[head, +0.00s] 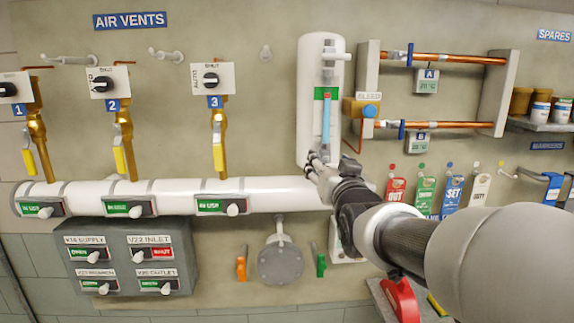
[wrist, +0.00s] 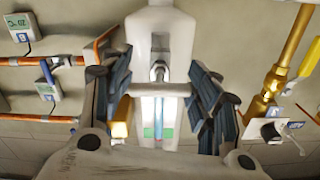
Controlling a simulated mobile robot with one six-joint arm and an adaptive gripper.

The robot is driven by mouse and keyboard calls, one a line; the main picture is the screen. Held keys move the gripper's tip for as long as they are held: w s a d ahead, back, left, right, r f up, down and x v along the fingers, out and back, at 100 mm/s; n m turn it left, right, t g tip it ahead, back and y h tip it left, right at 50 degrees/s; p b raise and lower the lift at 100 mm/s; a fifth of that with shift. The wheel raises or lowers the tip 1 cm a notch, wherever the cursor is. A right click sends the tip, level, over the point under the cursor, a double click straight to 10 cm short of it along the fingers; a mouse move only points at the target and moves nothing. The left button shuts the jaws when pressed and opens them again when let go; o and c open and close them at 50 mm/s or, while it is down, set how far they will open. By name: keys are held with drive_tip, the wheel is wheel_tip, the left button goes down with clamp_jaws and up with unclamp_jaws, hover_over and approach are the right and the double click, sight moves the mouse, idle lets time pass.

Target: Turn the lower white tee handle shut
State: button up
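The white gauge column (head: 307,110) stands on the wall with a sight tube (head: 326,118). Near its top is a white upper handle (head: 337,57). My gripper (head: 318,160) is at the column's lower end and hides the lower fittings there in the head view. The wrist view is upside down. In it the lower white tee handle (wrist: 160,90) lies crosswise in front of the column. My gripper (wrist: 160,100) is open, one finger at each end of the handle's bar. I cannot tell whether the fingers touch it.
Copper pipes (head: 440,57) and an amber bleed block (head: 352,107) are right of the column. A thick white pipe (head: 275,191) runs left below. Several hanging tags (head: 424,190) are at right, beside my arm. A round grey flange (head: 281,264) is below.

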drive_tip(key=shift+o, duration=1.1)
drive_tip(key=s, duration=1.2)
drive_tip(key=s+f+n+g+b, duration=0.1)
drive_tip(key=s+f+g+b, duration=0.3)
drive_tip(key=s+f, duration=0.8)
drive_tip(key=s+f+n+g+b, duration=0.1)
drive_tip(key=s+f+g+b, duration=0.3)
drive_tip(key=s+f+g, duration=0.5)
drive_tip(key=s+f, duration=0.4)
drive_tip(key=f, duration=0.5)
drive_tip(key=shift+f, duration=0.35)
drive_tip(key=shift+s, duration=0.1)
